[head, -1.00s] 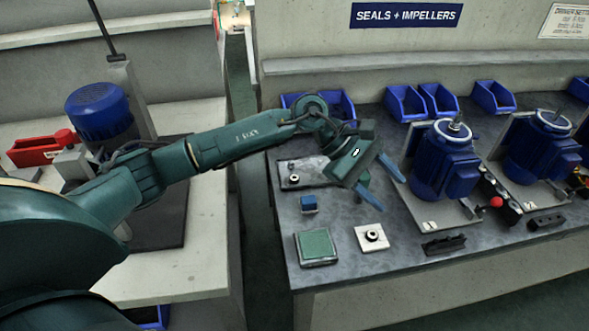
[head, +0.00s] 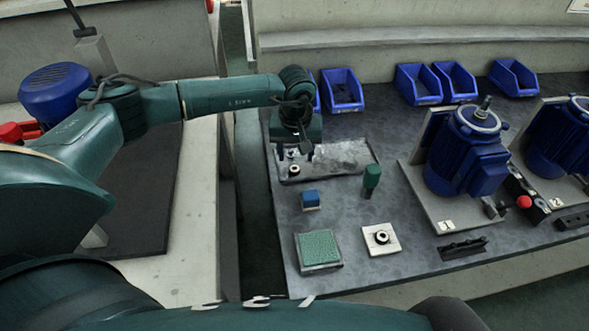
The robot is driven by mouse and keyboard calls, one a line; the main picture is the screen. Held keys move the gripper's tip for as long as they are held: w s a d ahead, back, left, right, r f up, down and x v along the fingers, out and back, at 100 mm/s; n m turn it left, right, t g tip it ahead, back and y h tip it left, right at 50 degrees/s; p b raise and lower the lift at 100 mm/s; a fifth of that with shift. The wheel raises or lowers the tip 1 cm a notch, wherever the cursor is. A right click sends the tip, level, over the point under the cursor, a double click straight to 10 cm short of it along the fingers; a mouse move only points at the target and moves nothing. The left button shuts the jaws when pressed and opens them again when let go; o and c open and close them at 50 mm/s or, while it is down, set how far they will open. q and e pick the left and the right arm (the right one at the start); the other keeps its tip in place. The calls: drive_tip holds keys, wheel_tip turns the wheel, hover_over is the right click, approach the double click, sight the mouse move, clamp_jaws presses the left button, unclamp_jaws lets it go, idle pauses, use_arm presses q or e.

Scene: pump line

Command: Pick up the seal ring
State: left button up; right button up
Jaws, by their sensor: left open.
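Small ring-like parts (head: 294,170) sit in a shallow grey metal tray (head: 345,158) at the back left of the dark workbench. Another dark ring (head: 382,237) sits on a white square plate (head: 376,248) nearer the front edge. I cannot tell for sure which of these is the seal ring. My left gripper (head: 295,152) points down over the left part of the tray, open, with its fingers close around or above the small parts there. Contact is too small to tell. My right gripper is not in view.
A blue block (head: 310,199), a green pad (head: 318,246) and an upright green-handled item (head: 372,176) stand nearby. Blue pumps (head: 465,150) stand on plates at the right. Blue bins (head: 342,91) line the back.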

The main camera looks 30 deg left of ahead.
sight(295, 169)
use_arm(q)
drive_tip(key=f, duration=0.5)
drive_tip(key=shift+w+a+f, duration=0.1)
drive_tip(key=shift+w+a, duration=0.2)
drive_tip(key=shift+a, duration=0.05)
drive_tip(key=c, duration=1)
